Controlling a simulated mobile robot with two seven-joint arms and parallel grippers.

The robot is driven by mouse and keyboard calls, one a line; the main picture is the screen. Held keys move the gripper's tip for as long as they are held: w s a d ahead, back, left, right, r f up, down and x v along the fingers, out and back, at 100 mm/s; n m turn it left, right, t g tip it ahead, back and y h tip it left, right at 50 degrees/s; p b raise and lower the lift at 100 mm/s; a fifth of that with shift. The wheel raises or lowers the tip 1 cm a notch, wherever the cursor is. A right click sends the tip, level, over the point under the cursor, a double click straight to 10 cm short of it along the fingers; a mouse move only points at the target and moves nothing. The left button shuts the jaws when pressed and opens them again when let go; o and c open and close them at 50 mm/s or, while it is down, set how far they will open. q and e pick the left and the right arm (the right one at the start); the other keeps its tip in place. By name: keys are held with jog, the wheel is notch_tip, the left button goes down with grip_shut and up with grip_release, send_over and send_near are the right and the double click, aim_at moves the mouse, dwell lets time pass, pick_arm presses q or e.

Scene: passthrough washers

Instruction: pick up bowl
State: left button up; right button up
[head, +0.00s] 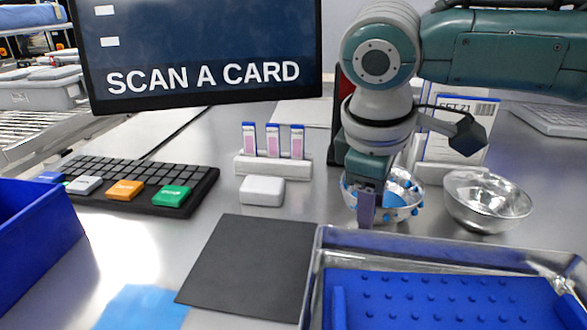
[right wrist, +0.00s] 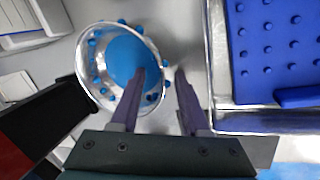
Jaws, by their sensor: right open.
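A shiny metal bowl with a blue inside and blue knobs (head: 407,204) stands on the metal table, partly hidden behind my right gripper (head: 366,208). In the right wrist view the same bowl (right wrist: 98,62) lies just ahead of the gripper (right wrist: 161,75). The jaws are open and point down. One finger reaches over the bowl's inside and the other is outside, with the rim between them. Whether either finger touches the bowl cannot be told. A second, plain metal bowl (head: 487,203) stands to the right. My left gripper is not in view.
A metal tray with a blue studded insert (head: 325,262) lies close in front of the bowls. A card stand (head: 455,140) is behind them.

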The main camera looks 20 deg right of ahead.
jog(key=shift+f, duration=0.2)
jog(key=shift+w, duration=0.1)
grip_shut()
dwell(1.2)
